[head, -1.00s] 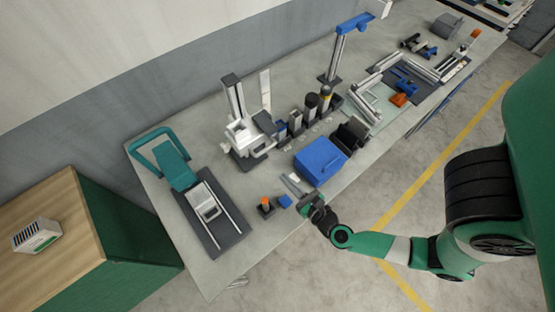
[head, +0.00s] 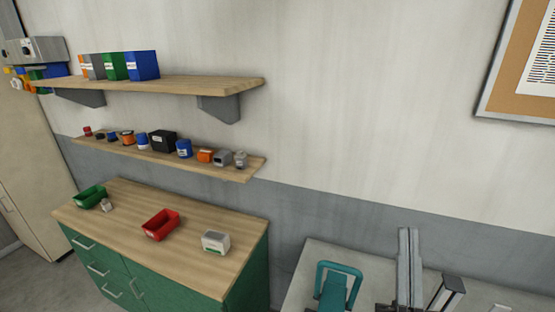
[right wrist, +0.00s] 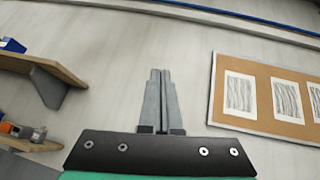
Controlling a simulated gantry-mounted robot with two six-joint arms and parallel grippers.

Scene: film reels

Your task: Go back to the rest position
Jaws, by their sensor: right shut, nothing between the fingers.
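My right gripper (right wrist: 161,78) shows in the right wrist view. Its two grey fingers are together and nothing is held between them. It points toward the pale wall, and no object touches its fingertips. My left gripper is in no view.
A cork board (right wrist: 270,100) hangs right of the fingers in the right wrist view, and a wooden shelf (right wrist: 40,62) juts in at left. In the head view, two shelves hold bins and jars above a green cabinet (head: 245,270). A grey workbench (head: 300,275) stands at lower right.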

